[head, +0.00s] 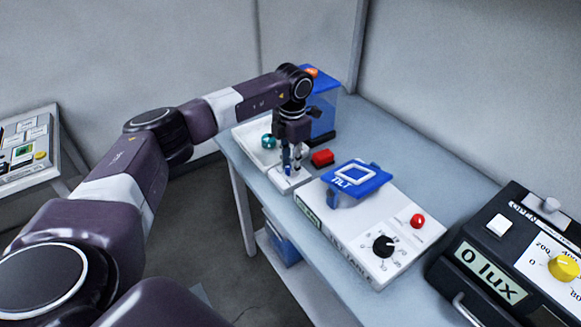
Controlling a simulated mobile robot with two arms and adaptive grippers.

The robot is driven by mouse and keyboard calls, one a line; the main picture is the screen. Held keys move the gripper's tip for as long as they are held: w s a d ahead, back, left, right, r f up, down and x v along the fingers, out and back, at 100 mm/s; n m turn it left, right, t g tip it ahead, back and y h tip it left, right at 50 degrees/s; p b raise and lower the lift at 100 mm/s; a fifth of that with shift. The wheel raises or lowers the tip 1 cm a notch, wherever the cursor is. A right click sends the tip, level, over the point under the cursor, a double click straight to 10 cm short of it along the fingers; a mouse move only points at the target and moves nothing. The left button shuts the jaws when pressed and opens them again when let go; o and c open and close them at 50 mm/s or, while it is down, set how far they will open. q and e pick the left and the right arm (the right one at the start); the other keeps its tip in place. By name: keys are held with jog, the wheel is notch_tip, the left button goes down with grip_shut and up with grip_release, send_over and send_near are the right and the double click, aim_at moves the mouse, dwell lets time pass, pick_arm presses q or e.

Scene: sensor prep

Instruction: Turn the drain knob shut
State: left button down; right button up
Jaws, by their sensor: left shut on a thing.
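My left gripper (291,164) points straight down over a small white block (287,184) near the left edge of the bench. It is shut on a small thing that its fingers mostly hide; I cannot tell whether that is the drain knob. Behind the gripper stands a blue tank (323,116) with an orange part (312,72) on top. No knob clearly marked as a drain knob shows. My right gripper is not in view.
A teal round thing (268,141) sits in a white tray (247,131). A white tilt unit (345,235) with a blue plate and black knob (383,246) is nearer. A black lux box (470,245) stands right.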

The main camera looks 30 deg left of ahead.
pick_arm(q)
jog(key=shift+m+b, duration=0.35)
jog(key=shift+m, duration=0.85)
jog(key=c, duration=1.7)
grip_release()
jog(key=shift+o, duration=0.2)
notch_tip(320, 180, up, 12)
jog(key=shift+s+d, duration=0.15)
jog(key=shift+d, duration=0.05)
